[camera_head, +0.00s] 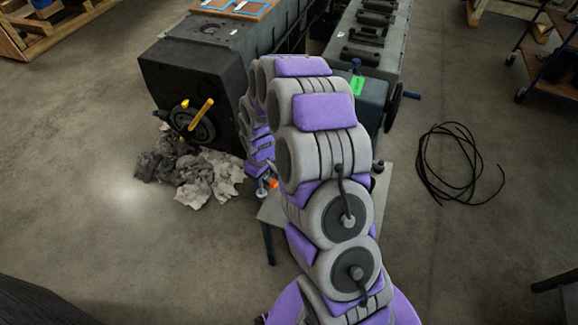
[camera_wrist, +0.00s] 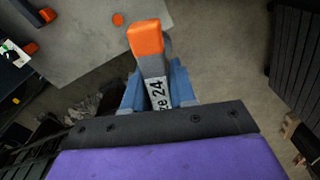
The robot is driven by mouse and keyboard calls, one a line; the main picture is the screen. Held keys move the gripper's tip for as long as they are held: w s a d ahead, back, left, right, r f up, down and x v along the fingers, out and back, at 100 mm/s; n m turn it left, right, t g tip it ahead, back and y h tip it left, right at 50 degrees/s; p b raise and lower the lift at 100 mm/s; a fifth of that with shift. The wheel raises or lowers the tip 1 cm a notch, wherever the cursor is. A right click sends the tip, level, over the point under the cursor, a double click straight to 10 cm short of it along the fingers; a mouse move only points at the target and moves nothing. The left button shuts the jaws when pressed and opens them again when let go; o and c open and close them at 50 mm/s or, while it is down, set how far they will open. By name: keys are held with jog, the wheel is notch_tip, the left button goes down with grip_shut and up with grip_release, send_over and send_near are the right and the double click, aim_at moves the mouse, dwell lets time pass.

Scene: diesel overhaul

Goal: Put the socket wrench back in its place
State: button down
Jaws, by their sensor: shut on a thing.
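In the wrist view, my gripper (camera_wrist: 160,92) has blue fingers on both sides of a grey tool with an orange end, which appears to be the socket wrench (camera_wrist: 147,40). A white label on it shows "ze 24". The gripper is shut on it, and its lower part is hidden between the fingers. In the head view, my gripper (camera_head: 264,187) is small beside the left edge of a low grey table, with an orange spot (camera_head: 273,184) next to it. My arm hides much of that table.
Crumpled rags (camera_head: 190,172) lie beside the dark engine block (camera_head: 190,75). A black cable (camera_head: 455,165) lies on the floor right.

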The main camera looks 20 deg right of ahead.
jog(key=n, duration=0.2)
jog(key=w+n, duration=0.1)
jog(key=shift+w+d+f+n+b, duration=0.2)
jog(key=shift+d+n+b, duration=0.1)
jog(key=shift+d+n, duration=0.1)
jog(key=w+d+f+n+b, duration=0.15)
jog(key=d+f+n, duration=0.25)
jog(key=d+n, duration=0.6)
notch_tip(320, 180, down, 6)
jog(key=a+n+b, duration=0.1)
jog(key=b, duration=0.1)
jog(key=shift+b, duration=0.3)
jog(key=shift+s+a, duration=0.1)
jog(key=shift+f, duration=0.1)
dwell(0.5)
jog(key=shift+f+b, duration=0.55)
jog(key=shift+f, duration=0.5)
jog(key=shift+c, duration=1.4)
grip_release()
